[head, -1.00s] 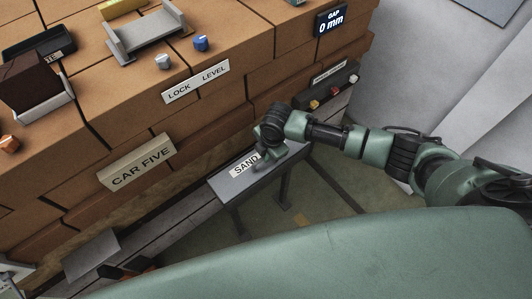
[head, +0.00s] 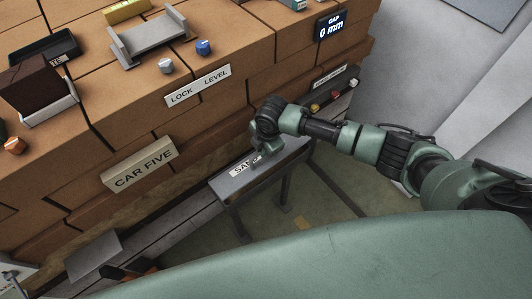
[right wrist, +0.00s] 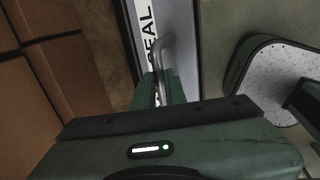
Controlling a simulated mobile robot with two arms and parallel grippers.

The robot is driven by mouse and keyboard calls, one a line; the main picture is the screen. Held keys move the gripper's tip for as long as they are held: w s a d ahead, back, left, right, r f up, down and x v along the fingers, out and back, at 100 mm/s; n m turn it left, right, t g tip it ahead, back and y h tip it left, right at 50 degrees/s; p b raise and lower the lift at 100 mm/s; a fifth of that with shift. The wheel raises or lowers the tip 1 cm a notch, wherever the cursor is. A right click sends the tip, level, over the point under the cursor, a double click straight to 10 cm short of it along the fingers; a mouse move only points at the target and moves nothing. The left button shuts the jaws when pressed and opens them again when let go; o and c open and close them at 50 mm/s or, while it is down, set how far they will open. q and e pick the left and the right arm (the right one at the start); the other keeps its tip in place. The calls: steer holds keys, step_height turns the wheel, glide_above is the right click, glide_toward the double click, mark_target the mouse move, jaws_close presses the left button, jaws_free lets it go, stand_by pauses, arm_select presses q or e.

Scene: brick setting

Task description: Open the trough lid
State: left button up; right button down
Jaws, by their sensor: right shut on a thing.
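The trough (head: 289,158) is a grey box on dark legs beside the brick wall. In the right wrist view, a bent metal handle (right wrist: 162,50) rises from the grey top beside a label reading "SEAL". My right gripper (right wrist: 161,88) is shut on this handle. The handle's lower part is hidden between the fingers. My left gripper is not in view.
Brick stacks with a "CAR FIVE" plate (head: 138,165) and a "LOCK LEVEL" plate (head: 198,86) stand close behind the trough. A display (head: 331,27) reads "GAP 0 mm". Small coloured knobs (head: 322,103) sit right of the trough. Floor shows in front of it.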

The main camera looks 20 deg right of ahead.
steer(key=shift+w+a+r+b, duration=0.1)
steer(key=shift+w+a+b, duration=0.6)
steer(key=shift+w, duration=0.95)
steer(key=shift+w+a+r+b, duration=0.1)
steer(key=shift+w+a+b, duration=0.6)
steer(key=shift+w, duration=1)
steer(key=shift+w+a+b, duration=0.45)
steer(key=shift+w+b, duration=0.45)
steer(key=shift+w, duration=0.75)
steer(key=shift+w+r, duration=0.1)
steer(key=c, duration=1.7)
jaws_free()
steer(key=shift+o, duration=1.2)
